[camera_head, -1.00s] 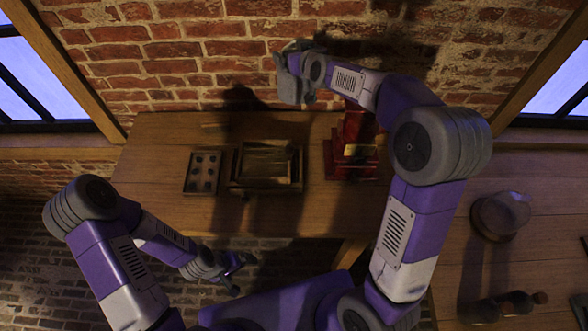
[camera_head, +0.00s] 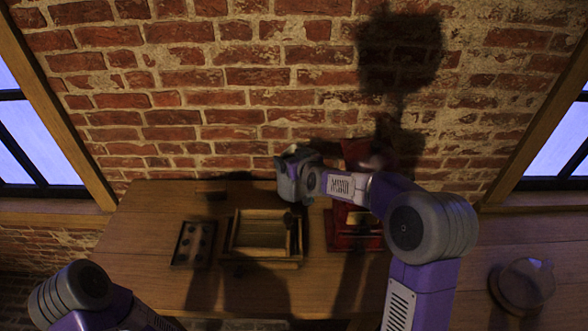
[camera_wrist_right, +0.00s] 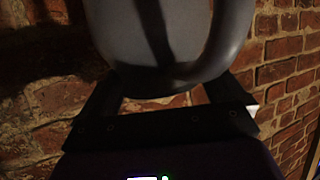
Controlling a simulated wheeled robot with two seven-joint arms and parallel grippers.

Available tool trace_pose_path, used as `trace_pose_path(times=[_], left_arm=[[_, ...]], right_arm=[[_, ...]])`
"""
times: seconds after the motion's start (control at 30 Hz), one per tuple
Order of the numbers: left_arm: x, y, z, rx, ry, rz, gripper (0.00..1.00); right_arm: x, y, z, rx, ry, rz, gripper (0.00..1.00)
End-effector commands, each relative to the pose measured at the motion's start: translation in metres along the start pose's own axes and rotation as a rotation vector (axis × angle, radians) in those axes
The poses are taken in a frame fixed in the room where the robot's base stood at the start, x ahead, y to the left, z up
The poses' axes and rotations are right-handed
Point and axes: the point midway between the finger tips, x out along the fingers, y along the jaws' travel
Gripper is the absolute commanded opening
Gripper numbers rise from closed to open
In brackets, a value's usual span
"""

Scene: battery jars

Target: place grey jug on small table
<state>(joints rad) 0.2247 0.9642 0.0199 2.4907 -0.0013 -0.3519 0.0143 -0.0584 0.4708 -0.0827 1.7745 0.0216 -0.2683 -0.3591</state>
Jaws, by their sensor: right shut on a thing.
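My right gripper (camera_head: 296,178) is shut on the grey jug (camera_head: 288,174) near the brick wall, at the back edge of the wooden table (camera_head: 140,235). In the right wrist view the jug (camera_wrist_right: 140,35) fills the top middle, its curved handle to the right, between the dark fingers of the gripper (camera_wrist_right: 165,92). I cannot tell whether the jug touches the tabletop. I cannot tell for certain which table is the small one. My left gripper is out of view; only its arm shows at the lower left.
An open wooden box (camera_head: 262,256) stands on the table just in front of the jug. A dark tray with round hollows (camera_head: 193,244) lies left of it. A red device (camera_head: 365,242) stands right, partly behind my arm. A round glass-topped dish (camera_head: 522,287) sits on the right-hand surface.

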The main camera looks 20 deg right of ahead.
Motion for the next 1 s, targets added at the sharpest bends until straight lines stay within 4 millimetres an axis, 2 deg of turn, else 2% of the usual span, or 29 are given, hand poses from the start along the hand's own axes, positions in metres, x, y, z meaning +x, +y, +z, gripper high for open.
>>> trace_pose_path(times=[0.1, 0.2, 0.5, 0.53, 0.83, 1.0], left_arm=[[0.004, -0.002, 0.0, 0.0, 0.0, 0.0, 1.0], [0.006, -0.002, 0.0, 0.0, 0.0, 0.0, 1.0], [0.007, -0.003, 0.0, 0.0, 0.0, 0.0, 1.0], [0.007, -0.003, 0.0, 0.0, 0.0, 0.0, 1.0], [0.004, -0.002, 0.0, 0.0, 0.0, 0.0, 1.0], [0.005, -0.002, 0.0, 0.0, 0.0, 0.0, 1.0]], right_arm=[[0.007, 0.0, 0.018, 0.001, -0.001, 0.0, 0.27], [0.011, 0.0, 0.026, 0.001, 0.001, 0.0, 0.27], [0.011, 0.0, 0.027, 0.001, 0.002, 0.0, 0.27], [0.011, 0.0, 0.028, 0.001, -0.002, -0.001, 0.99], [0.011, 0.0, 0.026, 0.001, -0.001, 0.0, 1.0], [-0.008, 0.0, 0.025, 0.0, -0.001, 0.0, 1.0]])
